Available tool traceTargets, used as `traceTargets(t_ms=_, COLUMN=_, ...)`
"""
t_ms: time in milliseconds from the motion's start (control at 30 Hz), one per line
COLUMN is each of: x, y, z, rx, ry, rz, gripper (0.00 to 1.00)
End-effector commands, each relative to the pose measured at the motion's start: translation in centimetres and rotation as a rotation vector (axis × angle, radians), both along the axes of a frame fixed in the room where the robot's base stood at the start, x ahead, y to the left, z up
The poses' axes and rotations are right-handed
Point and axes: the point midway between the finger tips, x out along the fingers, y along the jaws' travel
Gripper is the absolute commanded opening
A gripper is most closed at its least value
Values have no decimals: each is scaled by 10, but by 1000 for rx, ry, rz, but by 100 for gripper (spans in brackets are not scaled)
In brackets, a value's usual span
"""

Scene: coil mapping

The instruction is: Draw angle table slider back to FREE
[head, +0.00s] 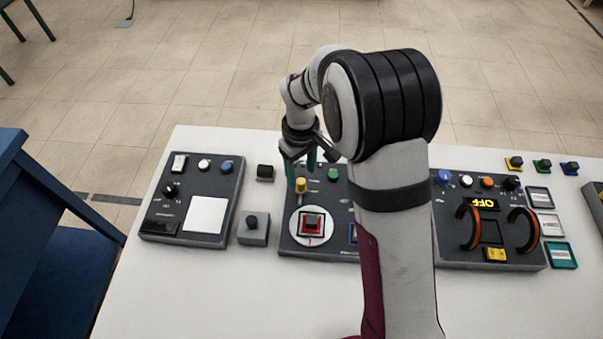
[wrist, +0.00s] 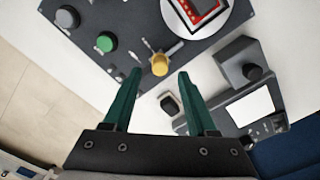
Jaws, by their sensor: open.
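The round white angle table (head: 331,226) is set in the middle dark panel (head: 290,240); a red and black square piece sits on it. It also shows at the top of the wrist view (wrist: 226,27). A yellow knob (head: 301,186), apparently the slider, stands on the panel behind the table, beside a slot with small markings. My gripper (head: 301,170) is open above the knob. In the wrist view the yellow knob (wrist: 160,64) appears just beyond and between the teal fingertips (wrist: 159,73), with no visible contact. The FREE label is not readable.
A green knob (head: 333,174) stands to the right of the yellow one. A small black block (head: 265,172) and a grey box with a black knob (head: 253,228) lie left of the middle panel. My arm hides much of the panel's right side.

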Motion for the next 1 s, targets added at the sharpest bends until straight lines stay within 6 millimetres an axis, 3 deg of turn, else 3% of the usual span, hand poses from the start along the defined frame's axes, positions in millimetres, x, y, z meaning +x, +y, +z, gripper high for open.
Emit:
traceTargets(t_ms=200, x=0, y=0, z=-36, rx=0, ry=1, rz=-2, gripper=58)
traceTargets(t_ms=600, x=0, y=0, z=-44, rx=1, ry=-1, rz=-2, gripper=56)
traceTargets(t_ms=900, x=0, y=0, z=-44, rx=1, ry=-1, rz=-2, gripper=2)
traceTargets(t_ms=1000, x=0, y=0, z=-44, rx=1, ry=-1, rz=-2, gripper=0)
